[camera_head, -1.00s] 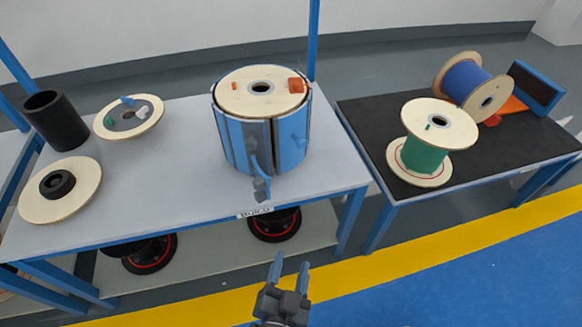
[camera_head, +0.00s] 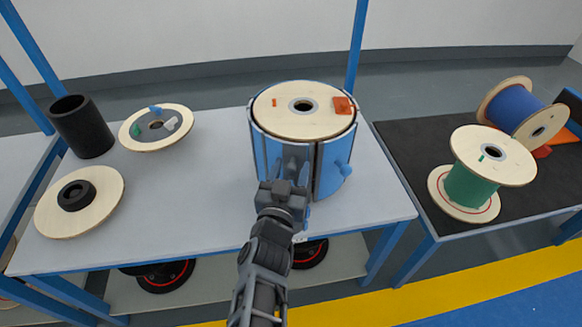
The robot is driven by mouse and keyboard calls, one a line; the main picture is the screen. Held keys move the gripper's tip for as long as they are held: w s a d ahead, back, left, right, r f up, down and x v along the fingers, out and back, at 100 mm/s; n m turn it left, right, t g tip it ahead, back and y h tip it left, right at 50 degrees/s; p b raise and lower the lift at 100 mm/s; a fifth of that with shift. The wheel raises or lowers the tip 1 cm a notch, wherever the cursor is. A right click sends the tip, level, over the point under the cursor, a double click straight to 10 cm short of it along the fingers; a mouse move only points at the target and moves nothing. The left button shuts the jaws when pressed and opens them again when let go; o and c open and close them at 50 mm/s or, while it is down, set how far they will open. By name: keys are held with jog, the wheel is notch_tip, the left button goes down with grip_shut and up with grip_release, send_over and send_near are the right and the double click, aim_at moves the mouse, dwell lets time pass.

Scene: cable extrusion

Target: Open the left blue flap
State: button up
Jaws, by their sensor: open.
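The blue-sided drum (camera_head: 325,172) stands upright on the grey table with a round wooden disc (camera_head: 305,122) on top. Its left blue flap (camera_head: 262,152) and right blue flap are closed around it, with a dark vertical seam between them. A blue handle (camera_head: 344,169) sticks out from the right flap. My gripper (camera_head: 288,162) is open, in front of the left flap near the seam. It and my arm hide the lower part of that flap and its handle. I cannot tell whether the fingers touch the handle.
Left on the table (camera_head: 212,205) lie a wooden disc with a black hub (camera_head: 100,197), a black cylinder (camera_head: 82,128) and a disc with small parts (camera_head: 157,128). A blue post (camera_head: 357,50) rises behind the drum. A green spool (camera_head: 468,186) and blue spool (camera_head: 512,110) occupy the right table.

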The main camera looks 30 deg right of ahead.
jog(key=shift+w+d, duration=0.25)
jog(key=shift+w, duration=0.05)
jog(key=shift+c, duration=0.3)
grip_shut()
